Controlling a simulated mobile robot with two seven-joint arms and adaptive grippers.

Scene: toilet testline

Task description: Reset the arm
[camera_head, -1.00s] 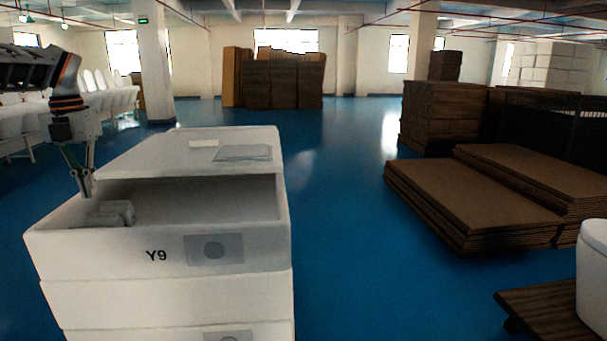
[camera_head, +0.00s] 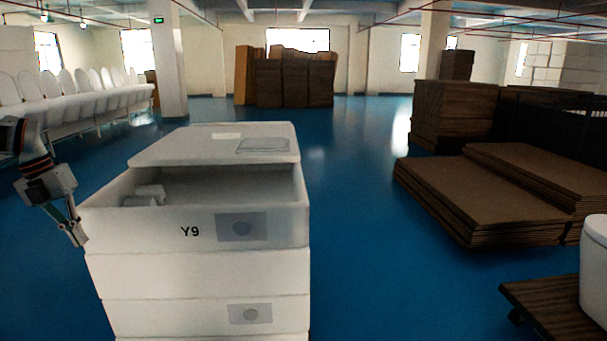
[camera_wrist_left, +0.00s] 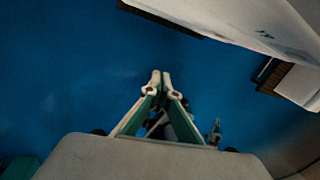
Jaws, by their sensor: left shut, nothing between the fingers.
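My left gripper (camera_head: 78,236) is at the left side in the head view, just left of the white bin stack marked Y9 (camera_head: 150,262). It points down and is outside the top bin. Its fingers are shut and empty. In the left wrist view the closed fingertips (camera_wrist_left: 161,75) are over blue floor, and part of a white bin (camera_wrist_left: 255,22) shows at the upper right. My right gripper is in neither view.
White parts (camera_head: 150,194) lie inside the half-covered top bin. A row of white toilets (camera_head: 80,98) stands at the back left. Flat brown boards (camera_head: 485,195) and a wooden pallet (camera_head: 545,307) with a white toilet piece (camera_head: 594,270) are on the right. Blue floor (camera_head: 350,240) is clear in the middle.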

